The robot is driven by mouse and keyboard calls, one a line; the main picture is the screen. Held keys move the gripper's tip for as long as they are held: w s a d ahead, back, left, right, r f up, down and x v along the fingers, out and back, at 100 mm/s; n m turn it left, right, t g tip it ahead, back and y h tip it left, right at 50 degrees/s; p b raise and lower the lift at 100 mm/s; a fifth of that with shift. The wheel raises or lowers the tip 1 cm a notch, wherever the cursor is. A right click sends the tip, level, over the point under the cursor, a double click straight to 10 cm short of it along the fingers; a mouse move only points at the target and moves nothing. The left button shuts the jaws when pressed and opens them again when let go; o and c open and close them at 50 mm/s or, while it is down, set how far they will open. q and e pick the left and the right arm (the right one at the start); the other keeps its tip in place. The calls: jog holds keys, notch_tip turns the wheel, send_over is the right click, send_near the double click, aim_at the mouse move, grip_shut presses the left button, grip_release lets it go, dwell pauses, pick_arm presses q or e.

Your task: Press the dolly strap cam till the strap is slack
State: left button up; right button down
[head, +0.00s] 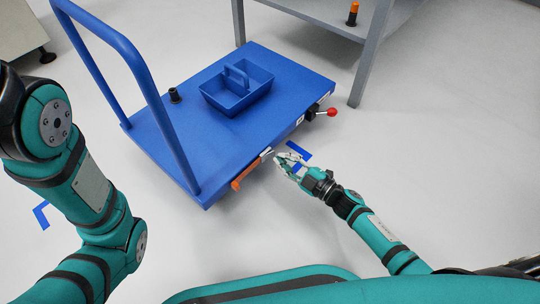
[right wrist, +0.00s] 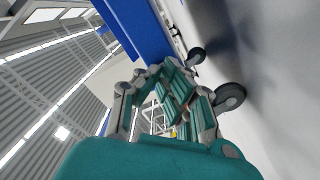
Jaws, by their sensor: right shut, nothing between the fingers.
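The blue dolly (head: 215,140) stands on the floor with its raised handle at the left. On its near side edge is an orange strip (head: 243,176), which looks like the strap, with a small pale fitting (head: 266,154) at its upper end that may be the cam. My right gripper (head: 280,161) is shut and empty, close beside that fitting; I cannot tell whether they touch. In the right wrist view the fingers (right wrist: 168,88) are near the dolly's blue edge (right wrist: 137,25), and the fitting cannot be made out. My left arm shows, but its gripper does not.
A blue tote (head: 238,88) and a small dark fitting (head: 175,95) are on the dolly deck. A red knob (head: 331,112) sticks out at its right corner. Dolly wheels (right wrist: 228,97) show in the wrist view. A grey table (head: 356,75) stands behind. Floor at the right is clear.

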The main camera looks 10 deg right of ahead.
jog(key=shift+x, duration=1.05)
dwell(0.8)
jog(key=shift+s, duration=0.1)
jog(key=p+v, duration=0.1)
jog(key=v, duration=0.4)
jog(key=shift+p, duration=0.3)
jog(key=v, duration=1.2)
jog(key=shift+d, duration=0.1)
